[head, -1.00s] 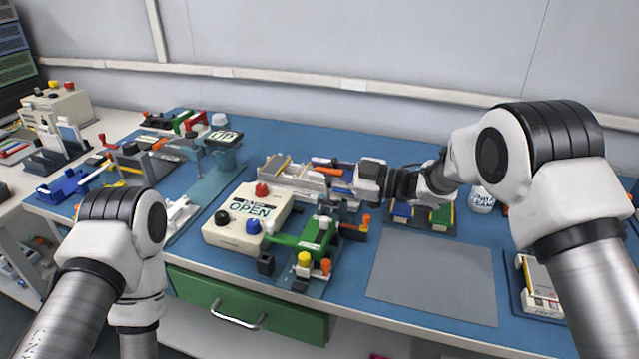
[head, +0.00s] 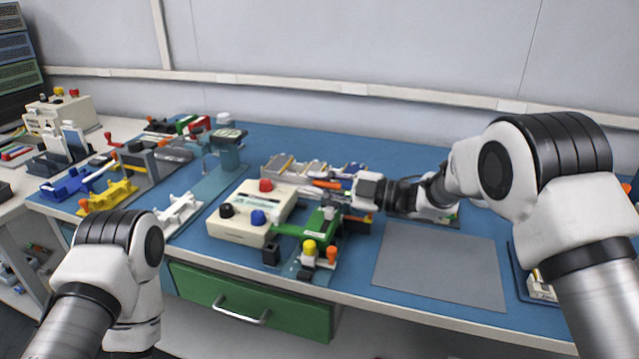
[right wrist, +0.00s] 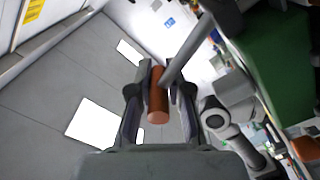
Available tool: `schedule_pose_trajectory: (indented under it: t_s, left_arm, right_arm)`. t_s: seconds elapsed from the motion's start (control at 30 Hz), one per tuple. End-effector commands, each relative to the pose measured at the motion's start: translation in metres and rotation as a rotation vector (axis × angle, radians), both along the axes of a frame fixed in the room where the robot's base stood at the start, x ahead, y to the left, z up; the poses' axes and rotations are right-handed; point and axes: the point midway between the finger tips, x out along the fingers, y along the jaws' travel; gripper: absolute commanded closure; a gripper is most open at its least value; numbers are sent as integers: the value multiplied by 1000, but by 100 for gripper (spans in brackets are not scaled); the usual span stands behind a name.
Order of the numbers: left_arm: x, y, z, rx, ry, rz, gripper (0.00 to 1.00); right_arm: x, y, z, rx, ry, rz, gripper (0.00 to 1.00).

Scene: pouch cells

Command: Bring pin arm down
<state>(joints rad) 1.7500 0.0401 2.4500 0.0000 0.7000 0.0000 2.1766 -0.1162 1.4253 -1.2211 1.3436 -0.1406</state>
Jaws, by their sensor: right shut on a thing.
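The green fixture (head: 320,228) stands on the blue bench top beside the white control box (head: 246,208). My right gripper (head: 334,187) is at the back of this fixture, reaching in from the right. In the right wrist view, its fingers (right wrist: 159,98) are shut on an orange-brown cylindrical handle (right wrist: 158,100). A grey rod (right wrist: 187,50) runs from this handle toward the upper right, likely the pin arm. In the head view the gripper and nearby parts overlap, so the arm's exact angle is hard to tell. My left gripper is out of view.
Yellow (head: 309,247) and orange (head: 332,254) knobs stand at the fixture's front. A tray with several parts (head: 290,172) lies behind it. A bare grey mat (head: 440,268) lies to the right. A green drawer (head: 250,300) is below the bench edge.

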Motion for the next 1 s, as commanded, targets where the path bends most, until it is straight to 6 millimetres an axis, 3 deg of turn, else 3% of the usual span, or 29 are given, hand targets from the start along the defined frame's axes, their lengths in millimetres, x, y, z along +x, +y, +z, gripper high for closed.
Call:
schedule_pose_trajectory:
  t_s: [0.27, 0.3, 0.37, 0.73, 0.87, 1.0]
  left_arm:
    - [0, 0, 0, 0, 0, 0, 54]
    - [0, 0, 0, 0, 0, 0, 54]
    - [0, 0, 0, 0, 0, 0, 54]
    - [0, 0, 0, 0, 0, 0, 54]
    - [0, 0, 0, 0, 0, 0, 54]
    - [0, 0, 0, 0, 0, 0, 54]
  right_arm:
    - [0, -1, -3, -3, 5, -2, 100]
    - [0, -1, -3, -3, 5, -2, 76]
    - [0, -1, -3, -3, 5, -2, 59]
    - [-1, -6, -1, -1, 4, -2, 59]
    - [-8, -27, -1, 2, 6, -4, 59]
    - [-18, -62, -1, 2, 6, -7, 59]
